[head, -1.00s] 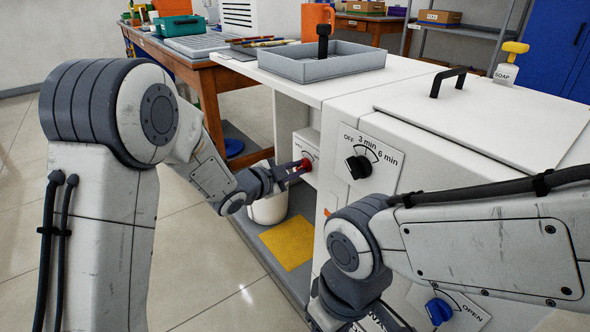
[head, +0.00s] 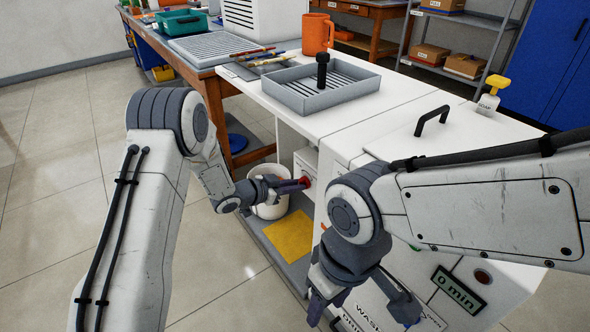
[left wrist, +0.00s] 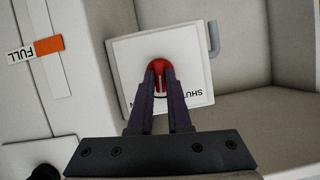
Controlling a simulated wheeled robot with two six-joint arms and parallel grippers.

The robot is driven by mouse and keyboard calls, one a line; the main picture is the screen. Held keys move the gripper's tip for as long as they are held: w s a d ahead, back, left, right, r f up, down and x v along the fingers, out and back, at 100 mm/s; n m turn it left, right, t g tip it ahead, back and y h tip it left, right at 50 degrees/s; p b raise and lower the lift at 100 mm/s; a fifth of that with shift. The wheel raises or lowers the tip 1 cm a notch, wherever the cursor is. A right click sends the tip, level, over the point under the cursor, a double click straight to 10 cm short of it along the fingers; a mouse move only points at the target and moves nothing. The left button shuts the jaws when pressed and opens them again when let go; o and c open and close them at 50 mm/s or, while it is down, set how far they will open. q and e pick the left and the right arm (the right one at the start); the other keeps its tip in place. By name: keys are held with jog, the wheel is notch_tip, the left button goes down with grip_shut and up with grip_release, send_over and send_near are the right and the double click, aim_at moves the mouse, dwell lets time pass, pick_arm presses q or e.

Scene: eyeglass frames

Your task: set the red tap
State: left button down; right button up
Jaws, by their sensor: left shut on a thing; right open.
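The red tap (head: 304,181) sits on a white plate (left wrist: 199,80) inside the open bay under the counter. In the left wrist view the tap (left wrist: 159,67) is a round red knob with a pale stripe, between my fingertips. Plate lettering starting "SHU" shows upside down, partly hidden by a finger. My left gripper (head: 292,185) is shut on the tap; it also shows in the left wrist view (left wrist: 160,78). My right gripper (head: 361,312) is open and empty, low in front of the white machine, apart from the tap.
An orange "FULL" label (left wrist: 48,45) is beside the bay. A grey tray (head: 300,97) and orange mug (head: 317,32) stand on the counter. A "0 min" display (head: 459,289) is at right.

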pick_arm(q)
jog(key=shift+w+a+f+n+g+h+p, duration=0.1)
jog(key=shift+n+g+h+p, duration=0.5)
jog(key=shift+n+p, duration=0.55)
jog(key=shift+w+a+f+n+g+h+p, duration=0.15)
jog(key=shift+n+g+h+p, duration=0.45)
jog(key=shift+n+p, duration=0.5)
jog(key=shift+w+a+n+g+h+p, duration=0.1)
jog(key=shift+n+g+h+p, duration=0.45)
jog(key=shift+n+p, duration=0.55)
jog(key=shift+n, duration=0.25)
jog(key=c, duration=0.9)
grip_release()
jog(key=shift+o, duration=0.2)
jog(key=shift+r, duration=0.1)
